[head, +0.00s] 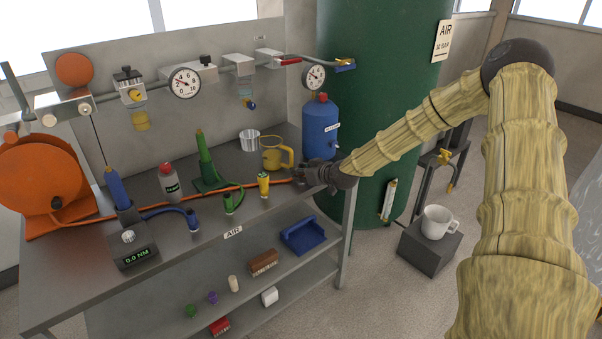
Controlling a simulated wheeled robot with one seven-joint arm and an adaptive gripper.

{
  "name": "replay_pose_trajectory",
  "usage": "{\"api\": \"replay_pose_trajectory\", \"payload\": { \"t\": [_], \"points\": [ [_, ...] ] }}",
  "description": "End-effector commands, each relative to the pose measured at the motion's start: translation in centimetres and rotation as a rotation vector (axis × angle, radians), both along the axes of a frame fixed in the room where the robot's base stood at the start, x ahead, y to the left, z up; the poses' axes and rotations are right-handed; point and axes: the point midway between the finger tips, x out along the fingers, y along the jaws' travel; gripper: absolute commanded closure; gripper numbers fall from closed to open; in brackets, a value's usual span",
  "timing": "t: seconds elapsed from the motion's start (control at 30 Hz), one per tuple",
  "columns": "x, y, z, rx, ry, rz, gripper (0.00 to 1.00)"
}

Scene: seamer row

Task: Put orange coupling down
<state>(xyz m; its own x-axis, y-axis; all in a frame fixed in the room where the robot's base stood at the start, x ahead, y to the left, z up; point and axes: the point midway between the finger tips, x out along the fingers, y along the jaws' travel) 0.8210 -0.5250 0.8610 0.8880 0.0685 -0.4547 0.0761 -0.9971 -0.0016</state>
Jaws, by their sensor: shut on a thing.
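My gripper (304,176) is at the right end of the workbench, low by its edge. It is shut on the orange coupling, which is mostly hidden by the dark fingers. The orange hose (150,206) runs from the orange reel (38,180) across the bench to my gripper. I cannot tell whether the coupling touches the bench top.
A yellow fitting (263,184), green fitting (230,203) and blue fitting (192,222) stand along the bench's front. A yellow mug (272,155) and blue bottle (320,130) stand close to my gripper. The bench (200,250) has lower shelves holding small items.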

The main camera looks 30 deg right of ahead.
Motion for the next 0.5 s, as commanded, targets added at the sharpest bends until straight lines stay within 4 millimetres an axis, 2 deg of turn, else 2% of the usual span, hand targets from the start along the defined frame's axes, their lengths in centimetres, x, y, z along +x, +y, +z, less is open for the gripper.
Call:
{"api": "replay_pose_trajectory", "payload": {
  "t": [0.27, 0.3, 0.4, 0.5],
  "points": [
    [0.00, 0.02, -0.30, -0.001, 0.000, 0.000, 1.00],
    [0.01, 0.02, -0.25, -0.001, 0.000, 0.000, 0.70],
    [0.00, 0.02, -0.21, -0.001, 0.000, 0.000, 0.52],
    [0.00, 0.02, -0.21, -0.001, 0.000, 0.000, 0.52]
  ]
}}
